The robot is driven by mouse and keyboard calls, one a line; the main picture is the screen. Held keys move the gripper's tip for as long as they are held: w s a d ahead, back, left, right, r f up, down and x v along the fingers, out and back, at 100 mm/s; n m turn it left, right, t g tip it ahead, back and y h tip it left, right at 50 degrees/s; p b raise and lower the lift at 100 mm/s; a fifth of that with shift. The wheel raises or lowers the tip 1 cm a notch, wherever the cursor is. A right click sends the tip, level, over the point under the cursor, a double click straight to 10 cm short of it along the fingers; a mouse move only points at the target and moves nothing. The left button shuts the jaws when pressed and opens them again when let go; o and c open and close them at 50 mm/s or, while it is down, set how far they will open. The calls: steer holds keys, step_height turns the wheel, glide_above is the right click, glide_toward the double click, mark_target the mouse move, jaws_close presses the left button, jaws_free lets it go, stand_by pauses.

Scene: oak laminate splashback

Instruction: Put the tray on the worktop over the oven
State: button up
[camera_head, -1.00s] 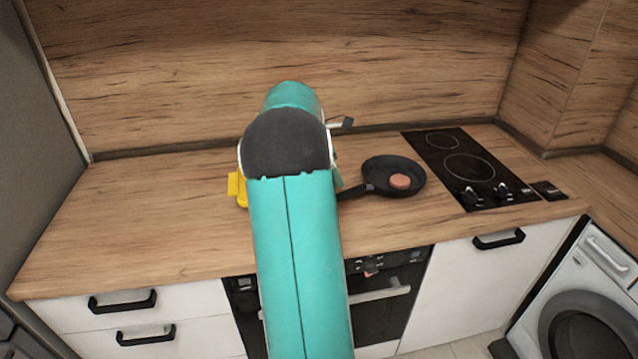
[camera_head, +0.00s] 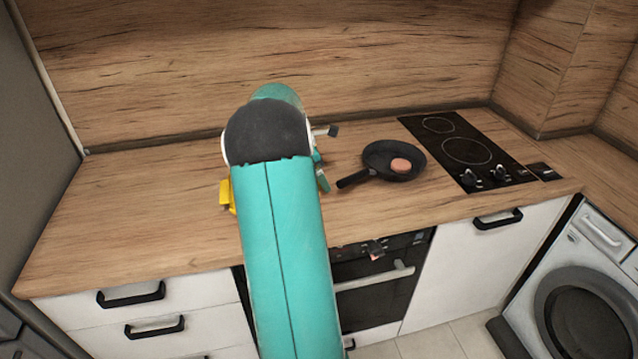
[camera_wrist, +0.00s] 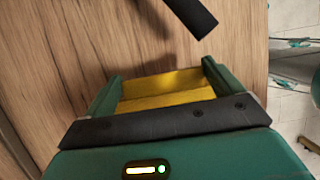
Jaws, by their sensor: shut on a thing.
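My gripper (camera_wrist: 162,84) is shut on a yellow thing, seemingly the tray (camera_wrist: 165,92), between its green fingers in the wrist view. In the head view my arm hides most of the yellow tray (camera_head: 227,194); only a piece shows at the arm's left. The wooden worktop (camera_head: 130,210) lies behind and below it. I cannot tell whether the tray touches the worktop. The black oven (camera_head: 350,270) is built in under the worktop's front edge, partly hidden by my arm.
A black frying pan (camera_head: 380,170) holding a round pinkish-brown piece sits right of my arm, its handle pointing left. A black hob (camera_head: 465,150) lies further right. The worktop's left side is clear. A wooden splashback (camera_head: 300,60) rises behind.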

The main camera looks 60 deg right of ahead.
steer(key=shift+f, duration=2.25)
steer(key=o, duration=0.9)
steer(key=shift+f, duration=0.1)
steer(key=shift+c, duration=0.2)
steer(key=shift+s, duration=0.1)
